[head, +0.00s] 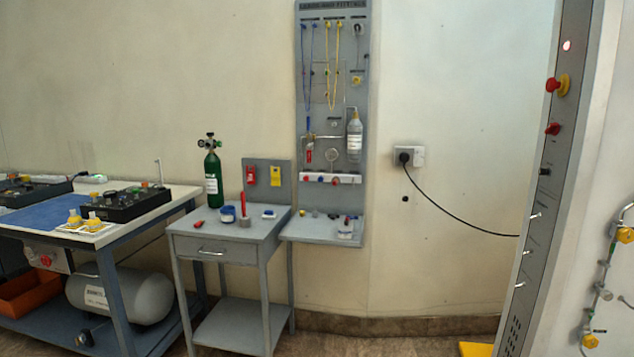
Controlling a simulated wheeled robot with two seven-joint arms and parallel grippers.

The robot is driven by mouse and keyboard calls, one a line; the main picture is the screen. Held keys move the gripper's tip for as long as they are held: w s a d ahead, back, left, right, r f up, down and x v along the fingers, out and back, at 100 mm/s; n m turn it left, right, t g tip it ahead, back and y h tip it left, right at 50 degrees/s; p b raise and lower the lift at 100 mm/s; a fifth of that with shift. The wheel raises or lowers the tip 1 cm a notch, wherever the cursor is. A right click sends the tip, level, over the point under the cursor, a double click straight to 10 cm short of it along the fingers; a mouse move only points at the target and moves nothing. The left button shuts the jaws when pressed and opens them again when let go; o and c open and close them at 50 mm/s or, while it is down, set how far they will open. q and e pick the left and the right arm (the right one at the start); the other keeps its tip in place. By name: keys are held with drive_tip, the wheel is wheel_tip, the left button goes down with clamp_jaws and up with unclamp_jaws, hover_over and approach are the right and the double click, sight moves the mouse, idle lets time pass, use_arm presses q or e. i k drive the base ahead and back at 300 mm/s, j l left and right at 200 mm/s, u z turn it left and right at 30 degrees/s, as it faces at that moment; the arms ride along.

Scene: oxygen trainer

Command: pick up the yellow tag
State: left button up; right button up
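The yellow tag (276,180) hangs on the grey upright panel (257,185) at the back of the small grey table. It hangs to the right of a red tag (251,176) on the same panel and seems to touch nothing else. Neither of my grippers is in the head view.
The small grey table (239,229) holds a green cylinder (213,171), a red stick and small items. A tall grey board (311,128) with cords and fittings stands right of it. A workbench (148,204) is at left, a tall cabinet (540,190) at right. The middle floor looks clear.

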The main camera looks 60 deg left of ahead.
sight(275, 176)
drive_tip(key=u, duration=2.05)
